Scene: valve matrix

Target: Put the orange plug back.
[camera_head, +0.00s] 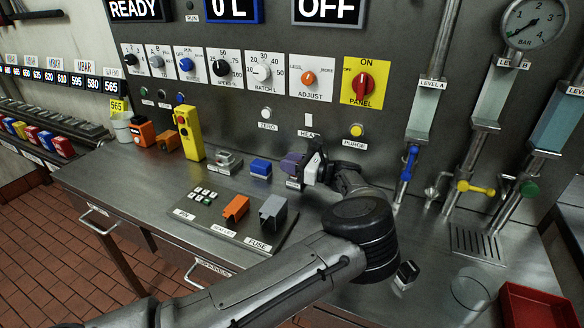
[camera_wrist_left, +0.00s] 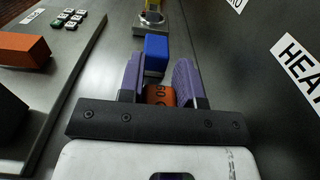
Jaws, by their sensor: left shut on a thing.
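My left gripper (camera_head: 293,163), with purple fingers, is low in front of the back panel, just right of a blue block (camera_head: 260,169). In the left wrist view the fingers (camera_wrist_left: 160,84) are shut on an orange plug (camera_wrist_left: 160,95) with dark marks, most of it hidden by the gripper. The blue block (camera_wrist_left: 155,52) stands just beyond the fingertips. In the head view the held plug is hidden. An orange block (camera_head: 235,207) stands on a dark plate, beside a grey block (camera_head: 272,212). My right gripper is not in view.
A metal holder (camera_head: 228,161), a yellow control box (camera_head: 189,133) and orange-black items (camera_head: 142,131) stand along the back. The dark plate (camera_head: 205,221) carries small keys. Valves with yellow (camera_head: 475,187) and blue handles stand right. A red tray (camera_head: 535,306) is front right.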

